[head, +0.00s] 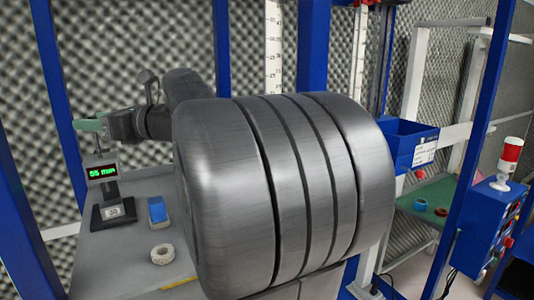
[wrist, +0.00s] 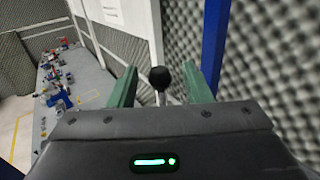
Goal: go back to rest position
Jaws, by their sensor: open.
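My gripper (head: 88,124) is at the left in the head view, above and behind a small display stand. Its green fingers also show in the wrist view (wrist: 160,72), spread apart with nothing clasped. A black ball knob (wrist: 160,79) on a thin stem appears between the fingers in that picture. I cannot tell how far beyond the fingertips it is.
The display stand (head: 102,172) reads "55 mm". A blue block (head: 157,210) and a pale ring (head: 162,254) lie on the grey table (head: 130,260). Blue posts (head: 60,90) stand close by. The wrist view shows a cluttered bench (wrist: 90,85).

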